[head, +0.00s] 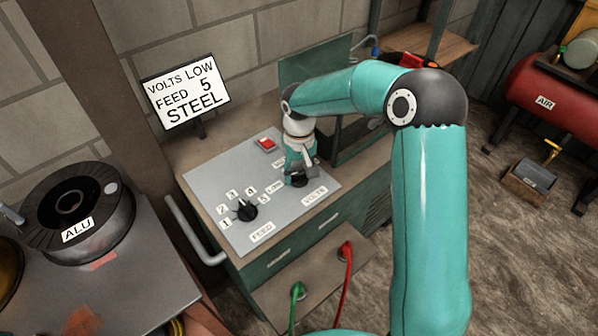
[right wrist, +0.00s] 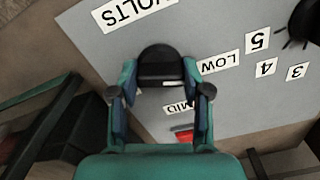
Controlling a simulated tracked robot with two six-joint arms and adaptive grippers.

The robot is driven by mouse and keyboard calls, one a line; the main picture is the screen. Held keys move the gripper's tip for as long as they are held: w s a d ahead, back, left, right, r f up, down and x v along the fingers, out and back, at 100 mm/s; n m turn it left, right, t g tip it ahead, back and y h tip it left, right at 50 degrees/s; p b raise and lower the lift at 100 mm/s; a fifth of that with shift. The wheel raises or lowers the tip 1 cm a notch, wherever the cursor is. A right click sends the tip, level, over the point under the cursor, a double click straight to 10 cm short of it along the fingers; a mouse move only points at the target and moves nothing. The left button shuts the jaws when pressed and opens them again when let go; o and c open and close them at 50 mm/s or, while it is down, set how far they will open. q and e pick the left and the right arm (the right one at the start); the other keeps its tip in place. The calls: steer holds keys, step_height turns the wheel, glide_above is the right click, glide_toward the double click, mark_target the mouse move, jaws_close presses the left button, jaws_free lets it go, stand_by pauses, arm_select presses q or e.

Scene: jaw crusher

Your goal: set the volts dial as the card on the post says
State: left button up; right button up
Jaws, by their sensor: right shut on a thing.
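The card (head: 186,92) on the post reads "VOLTS LOW", "FEED 5", "STEEL". The volts dial (right wrist: 160,62) is a black knob on the grey panel (head: 225,185); in the head view my right gripper (head: 298,174) mostly covers it. In the right wrist view the two fingers of my right gripper (right wrist: 158,78) are shut on the volts dial, one on each side. A pale mark on the knob faces roughly toward the MID label (right wrist: 180,107); the LOW label (right wrist: 220,62) is to the right of the knob. My left gripper is not in view.
The black feed dial (head: 245,210) with numbers around it is left of the volts dial. A red switch (head: 266,144) is behind. A spool marked ALU (head: 75,205) stands at left. Green (head: 297,291) and red (head: 346,252) cables plug in at the front.

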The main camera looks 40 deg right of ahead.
mark_target(298, 172)
steer(key=shift+w+r, duration=0.1)
steer(key=o, duration=1.2)
steer(key=shift+c, duration=0.2)
step_height(298, 172, up, 12)
